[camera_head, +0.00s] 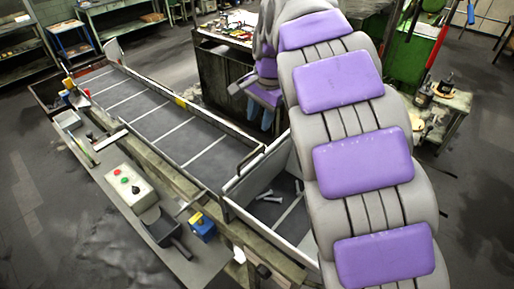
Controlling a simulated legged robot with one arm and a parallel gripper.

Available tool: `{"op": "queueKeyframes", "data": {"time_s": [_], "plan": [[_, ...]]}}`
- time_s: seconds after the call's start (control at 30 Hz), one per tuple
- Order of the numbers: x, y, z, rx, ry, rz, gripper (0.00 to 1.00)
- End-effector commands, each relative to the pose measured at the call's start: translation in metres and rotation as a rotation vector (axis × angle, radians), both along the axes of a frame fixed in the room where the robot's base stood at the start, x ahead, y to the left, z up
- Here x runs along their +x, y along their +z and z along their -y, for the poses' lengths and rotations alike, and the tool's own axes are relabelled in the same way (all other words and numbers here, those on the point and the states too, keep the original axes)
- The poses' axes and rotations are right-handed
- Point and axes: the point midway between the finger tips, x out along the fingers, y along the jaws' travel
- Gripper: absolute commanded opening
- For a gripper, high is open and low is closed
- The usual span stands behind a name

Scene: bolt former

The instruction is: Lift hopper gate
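The hopper (299,228) is a grey open-topped metal box at the right end of a long conveyor, partly hidden by my arm. A few pale bolts (268,196) lie on its floor. The gate (262,172) looks like the upright plate between the hopper and the conveyor, with a dark looped handle (248,160) at its top edge. It appears down. My grey arm with purple pads crosses the right half of the picture. A dark part at its far end, perhaps my gripper (241,86), is beyond the conveyor, apart from the gate. Its fingers cannot be made out.
The conveyor (165,125) has pale cross slats and raised side rails. A control box (130,187) with red and green buttons stands on a ledge at its near side. A cluttered workbench (222,65) stands behind. Open floor lies at left.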

Motion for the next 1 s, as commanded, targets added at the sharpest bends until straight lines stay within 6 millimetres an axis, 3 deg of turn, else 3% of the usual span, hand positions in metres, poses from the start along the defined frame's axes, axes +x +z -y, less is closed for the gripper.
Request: {"op": "queueKeyframes", "data": {"time_s": [0.43, 0.6, 0.8, 1.0], "plan": [[0.01, -0.087, 0.004, 0.01, 0.0, -0.005, 0.38], [0.014, -0.116, -0.005, 0.009, 0.002, -0.003, 0.38], [0.017, -0.138, -0.017, 0.003, 0.002, -0.001, 0.38], [0.017, -0.143, -0.018, 0.003, 0.001, 0.0, 0.38]]}}
